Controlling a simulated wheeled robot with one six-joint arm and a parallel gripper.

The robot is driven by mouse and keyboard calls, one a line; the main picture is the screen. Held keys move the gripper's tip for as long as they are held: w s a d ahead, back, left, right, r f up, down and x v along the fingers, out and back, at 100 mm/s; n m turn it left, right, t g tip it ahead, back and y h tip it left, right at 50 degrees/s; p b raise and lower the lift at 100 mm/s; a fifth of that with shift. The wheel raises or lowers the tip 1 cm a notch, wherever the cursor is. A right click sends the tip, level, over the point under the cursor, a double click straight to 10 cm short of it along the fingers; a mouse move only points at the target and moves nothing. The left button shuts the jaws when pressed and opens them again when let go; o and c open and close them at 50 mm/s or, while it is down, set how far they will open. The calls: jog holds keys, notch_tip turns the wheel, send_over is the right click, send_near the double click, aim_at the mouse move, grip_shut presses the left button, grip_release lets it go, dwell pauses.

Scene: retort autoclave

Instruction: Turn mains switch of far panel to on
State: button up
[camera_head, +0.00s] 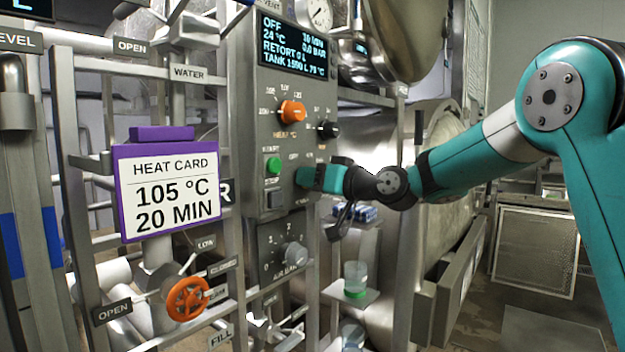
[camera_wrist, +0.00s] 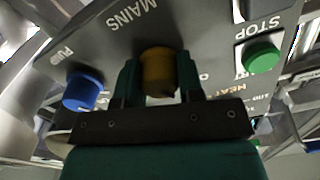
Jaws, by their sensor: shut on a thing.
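The far panel (camera_head: 268,140) is a grey upright box with a lit display (camera_head: 292,45) that reads OFF, 24 °C and 0.0 BAR. The mains switch (camera_wrist: 158,66) is a yellow-brown knob beside the MAINS lettering in the wrist view. My gripper (camera_wrist: 160,82) has one finger on each side of this knob and is shut on it. In the head view my gripper (camera_head: 308,178) is at the panel's lower right and hides the knob. Which position the switch points to cannot be told.
A green button (camera_head: 273,165) and an orange knob (camera_head: 292,111) are left of and above my gripper. A blue button (camera_wrist: 83,92) is close beside it in the wrist view. A shelf with a beaker (camera_head: 355,278) stands below my arm.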

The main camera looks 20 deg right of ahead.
jog(key=m+p, duration=0.1)
jog(key=m, duration=0.5)
jog(key=m+p, duration=0.2)
jog(key=m, duration=0.3)
jog(key=shift+d+m, duration=0.1)
jog(key=shift+m, duration=0.2)
dwell(0.6)
jog(key=o, duration=0.9)
jog(key=shift+b+v, duration=2.75)
jog(key=shift+v, duration=5.9)
